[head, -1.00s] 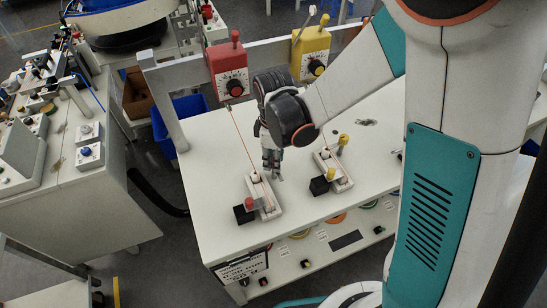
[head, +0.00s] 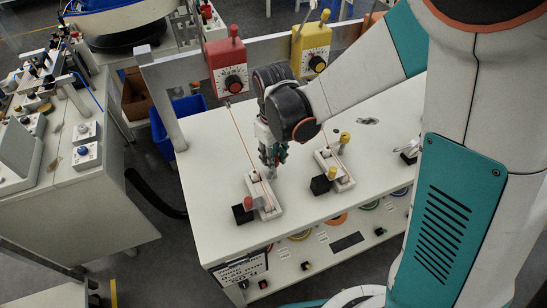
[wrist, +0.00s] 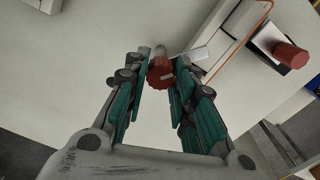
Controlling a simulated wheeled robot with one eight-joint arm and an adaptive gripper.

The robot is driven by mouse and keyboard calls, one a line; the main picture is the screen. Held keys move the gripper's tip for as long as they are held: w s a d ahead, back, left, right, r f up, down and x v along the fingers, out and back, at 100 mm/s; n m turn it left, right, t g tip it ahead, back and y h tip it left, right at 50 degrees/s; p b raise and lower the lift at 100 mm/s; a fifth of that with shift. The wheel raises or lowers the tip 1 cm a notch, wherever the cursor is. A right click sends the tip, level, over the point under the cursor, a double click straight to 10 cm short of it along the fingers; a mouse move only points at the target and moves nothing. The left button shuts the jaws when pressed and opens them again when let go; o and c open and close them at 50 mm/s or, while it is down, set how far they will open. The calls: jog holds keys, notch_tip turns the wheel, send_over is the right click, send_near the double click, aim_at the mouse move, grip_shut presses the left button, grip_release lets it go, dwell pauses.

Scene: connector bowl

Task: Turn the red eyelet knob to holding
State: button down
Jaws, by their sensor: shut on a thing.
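My gripper (wrist: 160,82) points down at the table top, with its two fingers on either side of a red ribbed knob (wrist: 160,70). It is shut on this red eyelet knob; a grey metal piece shows beside it. In the head view my gripper (head: 271,160) is just behind the left white fixture (head: 264,196), and the held knob is mostly hidden by the fingers. The knob's exact turn angle cannot be told.
The left fixture bears a red post (head: 248,203) and a black block. A similar fixture with a yellow knob (head: 345,138) stands to the right. An orange cord (head: 240,130) runs from the red dial box (head: 226,66) to the left fixture. The yellow dial box (head: 311,45) hangs beside it.

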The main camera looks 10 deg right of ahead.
jog(key=m+b, duration=0.1)
jog(key=m, duration=0.4)
jog(key=shift+m, duration=0.3)
jog(key=m, duration=0.4)
jog(key=shift+d+m+b, duration=0.1)
jog(key=shift+m+b, duration=0.25)
jog(key=shift+m, duration=0.05)
jog(key=c, duration=1.3)
grip_release()
jog(key=shift+c, duration=0.2)
